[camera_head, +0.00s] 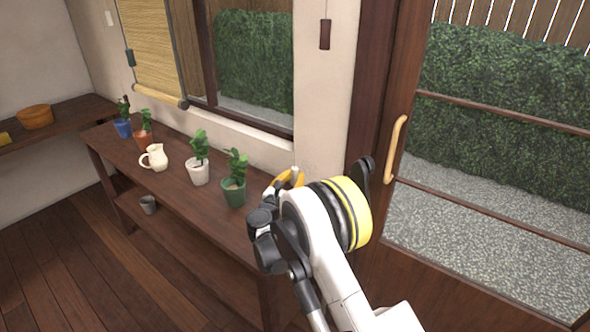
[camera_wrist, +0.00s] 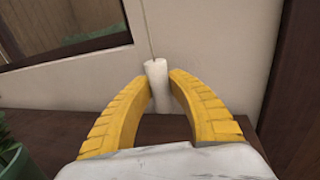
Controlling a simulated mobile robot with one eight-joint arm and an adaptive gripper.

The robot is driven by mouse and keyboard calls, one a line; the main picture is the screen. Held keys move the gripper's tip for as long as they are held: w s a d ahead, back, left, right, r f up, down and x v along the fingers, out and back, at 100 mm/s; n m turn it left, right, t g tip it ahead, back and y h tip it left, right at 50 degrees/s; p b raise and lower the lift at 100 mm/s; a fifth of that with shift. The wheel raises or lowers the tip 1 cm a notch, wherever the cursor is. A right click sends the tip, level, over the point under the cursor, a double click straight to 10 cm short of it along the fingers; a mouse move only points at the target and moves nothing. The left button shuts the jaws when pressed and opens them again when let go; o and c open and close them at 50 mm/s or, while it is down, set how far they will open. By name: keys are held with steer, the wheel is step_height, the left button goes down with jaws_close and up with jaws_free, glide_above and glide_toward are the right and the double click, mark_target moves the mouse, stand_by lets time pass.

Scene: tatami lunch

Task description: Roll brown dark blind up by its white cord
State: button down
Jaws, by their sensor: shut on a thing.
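My gripper (camera_head: 292,178) is above the right end of the long dark table, close to the wall. In the wrist view its two yellow fingers (camera_wrist: 158,76) are shut on a white cylindrical pull (camera_wrist: 157,84). A thin cord runs up from the top of the pull along the wall. No dark brown blind shows in either view. A tan slatted blind (camera_head: 150,45) with dark edges hangs at the upper left, with a roll at its bottom.
A dark brown pull (camera_head: 325,34) hangs on the wall above my gripper; a dark green pull (camera_head: 129,58) hangs left. The table (camera_head: 175,185) holds a green pot (camera_head: 234,193), white pot (camera_head: 198,174), cream jug (camera_head: 155,158) and other plants. A door handle (camera_head: 396,148) is right.

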steer(key=shift+s+f, duration=0.1)
steer(key=shift+f, duration=0.15)
steer(key=c, duration=1.2)
jaws_free()
steer(key=shift+c, duration=0.2)
steer(key=v, duration=1.2)
